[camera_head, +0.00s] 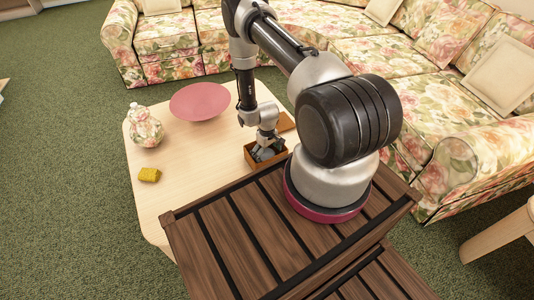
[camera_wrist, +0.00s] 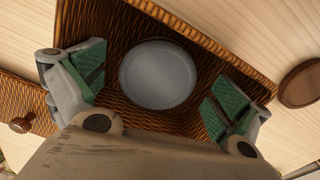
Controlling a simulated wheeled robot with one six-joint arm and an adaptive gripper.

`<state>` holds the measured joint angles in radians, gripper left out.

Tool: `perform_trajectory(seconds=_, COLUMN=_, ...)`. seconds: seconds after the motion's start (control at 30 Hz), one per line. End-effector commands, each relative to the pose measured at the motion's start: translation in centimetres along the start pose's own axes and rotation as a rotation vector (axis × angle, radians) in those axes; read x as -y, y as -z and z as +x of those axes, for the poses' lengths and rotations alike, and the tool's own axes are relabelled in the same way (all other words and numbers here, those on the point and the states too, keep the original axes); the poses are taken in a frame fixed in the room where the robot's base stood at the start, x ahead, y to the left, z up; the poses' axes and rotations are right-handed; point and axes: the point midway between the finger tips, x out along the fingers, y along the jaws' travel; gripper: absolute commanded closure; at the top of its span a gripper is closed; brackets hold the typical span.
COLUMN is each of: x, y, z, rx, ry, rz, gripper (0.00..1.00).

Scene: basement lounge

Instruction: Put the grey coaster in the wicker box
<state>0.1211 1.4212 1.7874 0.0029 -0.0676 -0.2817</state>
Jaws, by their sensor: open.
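The wicker box (camera_head: 249,160) stands open on the light wooden table, and its woven rim also shows in the wrist view (camera_wrist: 200,38). The grey coaster (camera_wrist: 158,74) is a round disc, seen within the box's opening. It looks flat against the woven floor, though its exact height is hard to tell. My gripper (camera_wrist: 155,92) is open over the box, with green pads on both sides of the coaster and a gap to each. In the head view my gripper (camera_head: 266,152) reaches into the box and hides the coaster.
A wicker lid with a knob (camera_wrist: 20,125) lies beside the box. A brown round disc (camera_wrist: 302,84) is on the other side. The table also holds a pink bowl (camera_head: 200,101), a floral jar (camera_head: 145,126) and a yellow sponge (camera_head: 149,175). A floral sofa (camera_head: 340,50) stands behind.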

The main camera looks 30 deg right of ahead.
Motion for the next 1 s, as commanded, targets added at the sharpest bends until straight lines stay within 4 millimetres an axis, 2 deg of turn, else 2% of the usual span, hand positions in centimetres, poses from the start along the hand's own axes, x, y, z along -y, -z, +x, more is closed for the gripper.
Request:
perform_trajectory(seconds=0.17, x=0.0, y=0.0, z=-0.3, rx=0.0, ry=0.0, rz=0.0, gripper=0.01)
perform_trajectory(seconds=0.27, x=0.0, y=0.1, z=-1.4, rx=-0.001, ry=0.0, rz=0.0, gripper=0.01)
perform_trajectory(seconds=0.7, x=0.0, y=0.1, z=-10.9, rx=-0.002, ry=-0.001, rz=0.0, gripper=0.01)
perform_trajectory(seconds=0.83, x=0.0, y=0.1, z=-12.5, rx=-0.001, ry=0.0, rz=0.0, gripper=0.01)
perform_trajectory(seconds=1.0, x=0.0, y=0.0, z=-13.2, rx=0.001, ry=0.0, rz=0.0, gripper=0.01)
